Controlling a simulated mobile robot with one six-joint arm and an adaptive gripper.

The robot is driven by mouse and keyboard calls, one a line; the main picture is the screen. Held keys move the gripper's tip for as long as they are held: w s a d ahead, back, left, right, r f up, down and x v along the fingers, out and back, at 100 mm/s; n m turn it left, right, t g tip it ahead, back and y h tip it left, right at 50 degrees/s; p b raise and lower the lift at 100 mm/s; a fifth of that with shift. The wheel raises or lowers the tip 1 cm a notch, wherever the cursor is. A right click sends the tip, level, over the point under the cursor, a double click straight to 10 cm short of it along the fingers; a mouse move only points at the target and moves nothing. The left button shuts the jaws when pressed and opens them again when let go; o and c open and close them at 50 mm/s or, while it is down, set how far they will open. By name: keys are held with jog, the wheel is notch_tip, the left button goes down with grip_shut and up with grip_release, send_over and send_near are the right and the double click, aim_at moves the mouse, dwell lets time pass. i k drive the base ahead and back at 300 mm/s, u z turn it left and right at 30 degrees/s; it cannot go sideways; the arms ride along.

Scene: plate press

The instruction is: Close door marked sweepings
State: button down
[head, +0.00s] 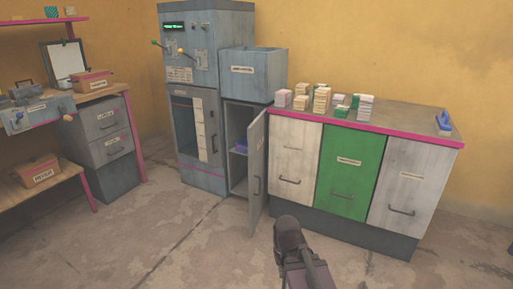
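A narrow grey door (257,170) stands open on the low cabinet (238,112) beside the tall press. It is swung far out toward the room and has a dark handle. Through the opening, a shelf with a small purple-blue thing (241,146) shows; the rest of the inside is partly hidden by the door. I cannot read the word sweepings on any label at this size. A dark part of my arm rises at the bottom centre, in front and to the right of the door, apart from it in the picture. My gripper's fingers do not show.
The tall grey press (195,70) stands left of the open cabinet; a labelled grey bin (252,75) sits above it. A counter (400,118) with stacked blocks (321,98) and white and green fronts (350,172) stands right. A workbench (100,93) is far left. Floor in front is clear.

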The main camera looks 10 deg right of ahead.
aim_at(258, 130)
jog(key=u, duration=0.05)
jog(key=i, duration=1)
jog(key=z, duration=0.05)
